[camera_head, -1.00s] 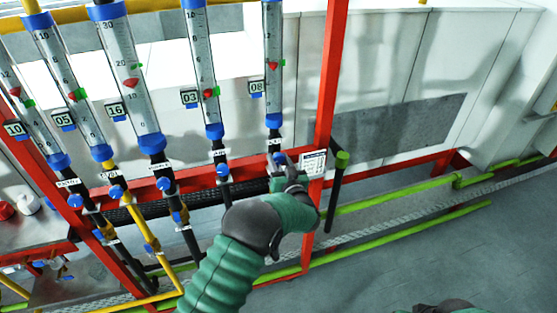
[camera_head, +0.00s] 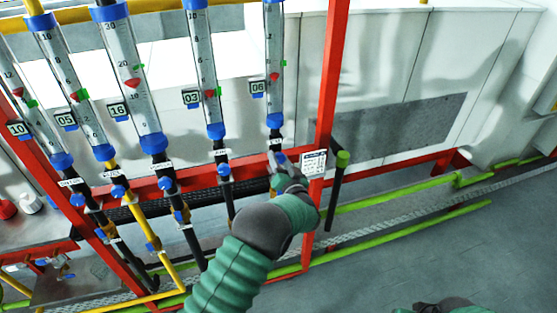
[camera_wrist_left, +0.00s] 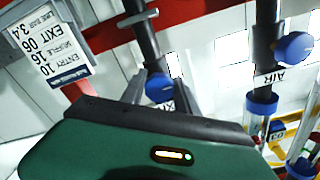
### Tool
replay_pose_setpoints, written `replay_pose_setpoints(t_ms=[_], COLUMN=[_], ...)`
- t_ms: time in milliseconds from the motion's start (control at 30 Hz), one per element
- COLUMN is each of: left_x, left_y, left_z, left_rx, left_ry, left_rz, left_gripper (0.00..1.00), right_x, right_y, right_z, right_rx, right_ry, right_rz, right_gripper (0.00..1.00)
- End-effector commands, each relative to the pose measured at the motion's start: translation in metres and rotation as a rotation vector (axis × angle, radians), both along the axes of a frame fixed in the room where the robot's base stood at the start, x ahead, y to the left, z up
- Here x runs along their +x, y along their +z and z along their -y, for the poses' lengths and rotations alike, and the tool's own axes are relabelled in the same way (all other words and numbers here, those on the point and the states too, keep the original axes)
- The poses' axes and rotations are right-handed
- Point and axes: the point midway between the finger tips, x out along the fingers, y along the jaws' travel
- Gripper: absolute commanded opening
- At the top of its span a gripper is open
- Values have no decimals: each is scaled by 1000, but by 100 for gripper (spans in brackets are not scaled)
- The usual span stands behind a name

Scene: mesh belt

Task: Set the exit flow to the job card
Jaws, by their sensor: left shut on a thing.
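The exit flow tube (camera_head: 275,45) is the rightmost clear tube, with blue ends. Its tag (camera_head: 257,88) reads 06, and its red float (camera_head: 274,77) sits a little below a green marker (camera_head: 283,63). My left gripper (camera_head: 280,165) is shut at the blue knob below this tube. In the left wrist view the blue knob (camera_wrist_left: 159,89) is between the fingers of my left gripper (camera_wrist_left: 162,84), above a partly hidden EXIT label. The job card (camera_head: 314,162) hangs on the red post; in the wrist view the card (camera_wrist_left: 48,45) reads EXIT 06, MUFFLE 16, ENTRY 10. My right gripper is out of view.
Several other tubes stand to the left, tagged 03 (camera_head: 193,98), 16 (camera_head: 118,110), 05 (camera_head: 66,121) and 10 (camera_head: 18,129). A blue AIR knob (camera_wrist_left: 293,47) is beside my gripper.

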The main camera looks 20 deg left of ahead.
Motion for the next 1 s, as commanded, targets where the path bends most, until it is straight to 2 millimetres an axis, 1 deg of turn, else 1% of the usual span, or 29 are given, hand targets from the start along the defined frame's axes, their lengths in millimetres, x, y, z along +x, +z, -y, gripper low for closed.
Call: replay_pose_setpoints(t_ms=[33, 100, 133, 267, 300, 567, 667, 767, 1000], left_x=[0, 0, 0, 0, 0, 0, -5, -19, -77], left_y=[-1, -1, -1, -1, -1, -1, 1, 3, 3], left_z=[3, 4, 4, 3, 2, 1, 6, 16, 57], left_rx=[-2, -2, -2, -2, -2, -2, -2, -1, 1], left_ry=[-6, -6, -6, -5, -5, -3, -3, -4, -7], left_rz=[-2, -2, -2, -1, -1, -1, -2, -3, -3], left_gripper=[0, 0, 39, 56, 59, 59, 59, 59, 59], right_x=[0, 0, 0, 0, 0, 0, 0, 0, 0], right_y=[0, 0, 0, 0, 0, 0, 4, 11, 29], right_z=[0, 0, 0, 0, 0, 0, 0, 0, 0], right_rx=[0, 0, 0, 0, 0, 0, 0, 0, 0], right_ry=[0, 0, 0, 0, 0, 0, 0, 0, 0], right_rz=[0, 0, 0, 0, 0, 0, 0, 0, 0], right_gripper=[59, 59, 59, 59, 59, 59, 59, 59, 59])
